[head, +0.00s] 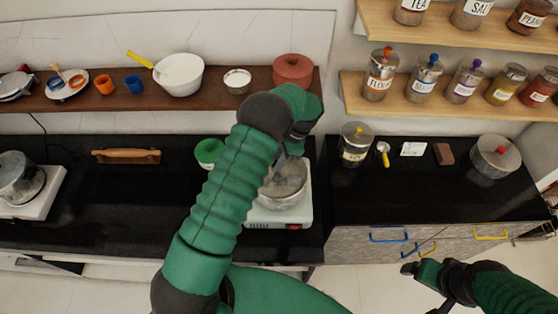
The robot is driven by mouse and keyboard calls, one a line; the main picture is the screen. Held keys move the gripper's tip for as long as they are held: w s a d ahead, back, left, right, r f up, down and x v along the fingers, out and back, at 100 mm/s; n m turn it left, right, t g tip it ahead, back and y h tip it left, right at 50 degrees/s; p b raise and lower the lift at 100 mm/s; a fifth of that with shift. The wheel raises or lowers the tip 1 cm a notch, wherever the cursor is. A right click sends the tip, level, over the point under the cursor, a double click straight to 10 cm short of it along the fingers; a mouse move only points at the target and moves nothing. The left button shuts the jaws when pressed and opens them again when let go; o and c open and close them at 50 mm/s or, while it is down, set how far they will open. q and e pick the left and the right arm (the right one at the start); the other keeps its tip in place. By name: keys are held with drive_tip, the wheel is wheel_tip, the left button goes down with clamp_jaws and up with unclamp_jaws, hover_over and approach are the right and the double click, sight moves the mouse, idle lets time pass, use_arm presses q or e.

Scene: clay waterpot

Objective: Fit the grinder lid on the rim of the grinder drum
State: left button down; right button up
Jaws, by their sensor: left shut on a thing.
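The steel grinder drum (284,203) sits on a white base (305,211) on the black counter, in the middle of the head view. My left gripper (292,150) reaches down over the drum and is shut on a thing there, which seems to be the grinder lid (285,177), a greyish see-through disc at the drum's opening. My wrist and forearm hide much of the lid and the drum's left side. I cannot tell whether the lid touches the rim. My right gripper (425,286) is open and empty, low at the right in front of the drawers.
A container with a green top (208,151) stands just left of my forearm. A jar (356,147) and a steel pot (495,158) stand on the right counter. A wooden shelf (219,86) with a clay pot (293,69) runs behind.

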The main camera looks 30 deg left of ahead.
use_arm(q)
drive_tip(key=shift+w+f, duration=0.1)
drive_tip(key=shift+w, duration=0.1)
drive_tip(key=shift+w+d, duration=0.15)
drive_tip(key=shift+d, duration=0.7)
drive_tip(key=shift+s+d+r, duration=0.2)
drive_tip(key=shift+s+r, duration=0.05)
drive_tip(key=shift+s, duration=0.2)
drive_tip(key=shift+s+a, duration=0.1)
drive_tip(key=shift+a, duration=0.05)
drive_tip(key=shift+a+f, duration=0.35)
drive_tip(key=shift+a, duration=0.35)
drive_tip(key=shift+d+r+p, duration=0.45)
drive_tip(key=shift+d+r, duration=0.3)
drive_tip(key=shift+d, duration=0.25)
drive_tip(key=shift+w+a+f, duration=0.2)
drive_tip(key=shift+a, duration=0.25)
use_arm(e)
drive_tip(key=shift+w+d+r, duration=0.25)
drive_tip(key=shift+d, duration=0.2)
